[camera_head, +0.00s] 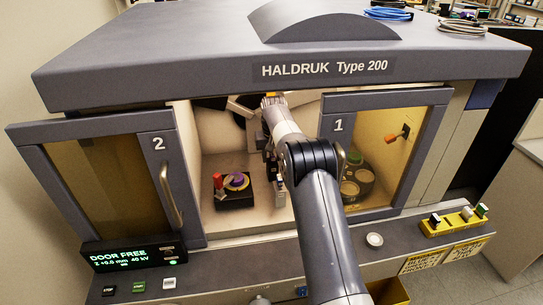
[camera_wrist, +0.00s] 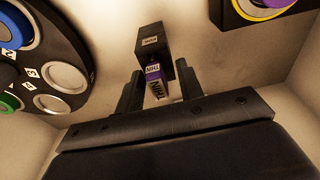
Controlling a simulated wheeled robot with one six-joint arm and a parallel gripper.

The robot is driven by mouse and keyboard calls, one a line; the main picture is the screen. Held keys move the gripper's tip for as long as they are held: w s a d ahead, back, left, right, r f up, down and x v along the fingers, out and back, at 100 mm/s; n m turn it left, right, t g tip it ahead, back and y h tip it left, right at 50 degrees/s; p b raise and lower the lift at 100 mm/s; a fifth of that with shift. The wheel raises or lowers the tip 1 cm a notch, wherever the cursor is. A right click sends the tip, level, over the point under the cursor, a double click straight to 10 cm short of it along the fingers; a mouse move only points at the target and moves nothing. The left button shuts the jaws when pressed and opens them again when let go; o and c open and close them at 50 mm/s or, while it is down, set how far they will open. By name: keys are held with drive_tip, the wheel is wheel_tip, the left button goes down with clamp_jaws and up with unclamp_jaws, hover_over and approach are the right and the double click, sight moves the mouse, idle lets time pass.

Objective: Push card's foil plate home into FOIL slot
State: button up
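In the wrist view a small card with a purple and white label (camera_wrist: 156,84) stands at the near face of a black block (camera_wrist: 152,50). The block has a small label that is too small to read with certainty. The card's far end meets the block; how deep it sits is not clear. My gripper (camera_wrist: 158,68) has its two dark fingers apart, one on each side of the card, with a gap visible beside it. In the head view my arm reaches into the cabinet and hides the card and most of the gripper.
A dark wheel with round cups (camera_wrist: 62,78) lies at the left in the wrist view. A black box with a red lever and purple knob (camera_head: 236,190) stands left of my arm. Door 2 (camera_head: 110,185) and door 1 (camera_head: 384,150) flank the cabinet opening.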

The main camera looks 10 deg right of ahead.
drive_tip(key=shift+d+f, duration=0.15)
drive_tip(key=shift+d, duration=0.05)
drive_tip(key=shift+c, duration=0.3)
wheel_tip(320, 180, up, 3)
drive_tip(key=shift+f+p, duration=0.2)
drive_tip(key=shift+p, duration=0.95)
drive_tip(key=shift+r, duration=2.3)
drive_tip(key=shift+f, duration=0.15)
